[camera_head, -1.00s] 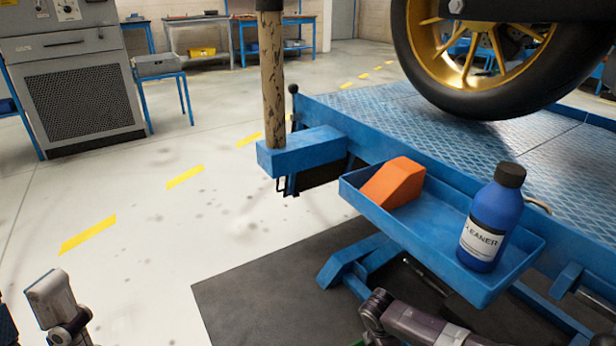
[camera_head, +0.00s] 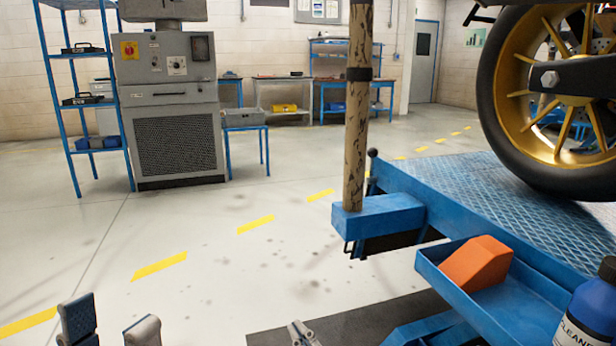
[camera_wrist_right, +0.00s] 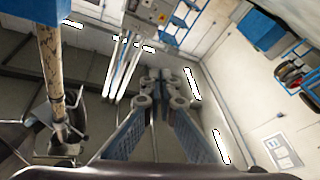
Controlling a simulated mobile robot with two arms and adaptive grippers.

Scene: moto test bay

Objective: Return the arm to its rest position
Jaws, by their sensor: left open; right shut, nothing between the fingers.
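My left gripper (camera_head: 109,324) is at the bottom left of the head view, its two grey fingers apart with bare floor between them. Only a small grey tip of my right gripper (camera_head: 301,333) shows at the bottom edge, over the dark mat. In the right wrist view, the right gripper (camera_wrist_right: 160,92) has its fingers brought together with nothing held. The rest of both arms is mostly out of view.
The blue lift platform (camera_head: 470,195) carries a motorcycle wheel (camera_head: 508,100). Its side tray (camera_head: 440,275) holds an orange block (camera_head: 476,264) and a blue cleaner bottle (camera_head: 592,305). A mottled post (camera_head: 357,120) stands at the platform corner. Floor at left is clear.

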